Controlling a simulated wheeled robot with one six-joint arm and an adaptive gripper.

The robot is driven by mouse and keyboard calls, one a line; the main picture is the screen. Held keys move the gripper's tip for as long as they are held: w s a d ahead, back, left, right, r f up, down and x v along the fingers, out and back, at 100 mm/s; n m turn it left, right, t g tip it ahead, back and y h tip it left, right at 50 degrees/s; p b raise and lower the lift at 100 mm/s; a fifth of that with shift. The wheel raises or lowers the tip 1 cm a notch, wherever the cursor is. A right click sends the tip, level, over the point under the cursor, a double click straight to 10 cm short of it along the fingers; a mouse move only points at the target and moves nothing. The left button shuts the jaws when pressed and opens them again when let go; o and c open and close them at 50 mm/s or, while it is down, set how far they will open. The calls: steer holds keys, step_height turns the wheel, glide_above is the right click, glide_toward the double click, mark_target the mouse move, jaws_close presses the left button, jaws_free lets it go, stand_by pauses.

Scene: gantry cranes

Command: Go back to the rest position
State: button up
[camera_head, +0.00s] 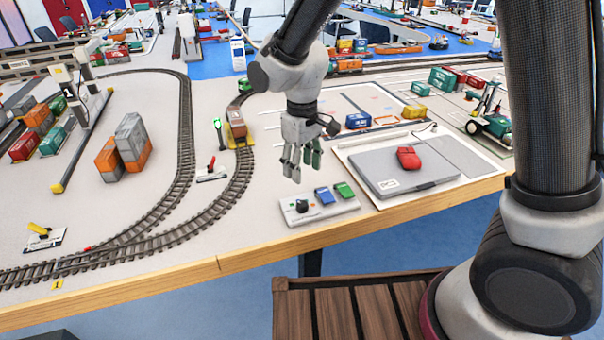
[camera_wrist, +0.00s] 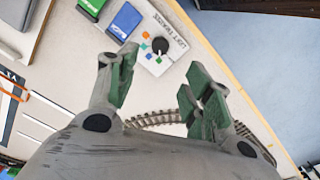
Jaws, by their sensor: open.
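My gripper (camera_head: 302,158) hangs from the arm above the table, fingers pointing down, near the controller box (camera_head: 316,206). In the wrist view my gripper (camera_wrist: 165,95) is open, its green-padded fingers apart with nothing between them. The controller box (camera_wrist: 152,62) lies past the fingertips there, with a black knob (camera_wrist: 160,46), a blue button (camera_wrist: 124,20) and a green button (camera_wrist: 92,6). In the head view the fingers are behind and above the box, apart from it as far as I can tell.
A grey laptop-like panel (camera_head: 430,177) with a red block (camera_head: 408,157) lies right of the box. Curved railway track (camera_head: 245,178) runs left of my gripper, with a brown wagon (camera_head: 236,126). Orange and grey containers (camera_head: 132,140) stand left. The wooden table edge (camera_head: 250,258) is in front.

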steer(key=s+d+r+m+t, duration=0.1)
steer(key=s+d+r+m, duration=0.2)
steer(key=d, duration=0.8)
steer(key=s+d+r+m+t, duration=0.2)
steer(key=s+d+r, duration=0.6)
steer(key=d, duration=0.3)
steer(key=s+d+r+m+t, duration=0.1)
steer(key=s+d+r+m, duration=0.2)
steer(key=s+d+r, duration=0.2)
steer(key=d+r, duration=0.3)
steer(key=d, duration=0.3)
steer(key=shift+s+m, duration=0.3)
